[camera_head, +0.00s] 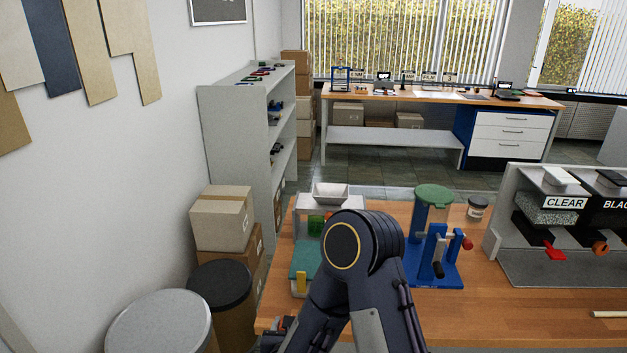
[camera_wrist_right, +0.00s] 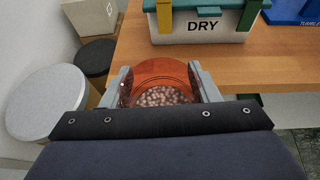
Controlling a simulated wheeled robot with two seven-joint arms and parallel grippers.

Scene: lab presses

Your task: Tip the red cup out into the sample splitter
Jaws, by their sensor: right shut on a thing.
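The red cup (camera_wrist_right: 165,72) is translucent orange-red and holds brown pellets. My right gripper (camera_wrist_right: 162,85) is shut on it, one finger at each side, in the right wrist view. The cup looks close to upright, near the table's front edge and in front of the DRY box. What looks like the sample splitter, a white body with a pale hopper (camera_head: 330,191) on top, stands at the table's far left in the head view. My arm hides part of it. My left gripper is not in view.
A blue machine with a green-topped hopper (camera_head: 434,215) stands right of my arm. A CLEAR/BLACK dispenser rack (camera_head: 500,210) is farther right. Drums (camera_head: 160,325) and cartons (camera_head: 222,217) stand left of the table.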

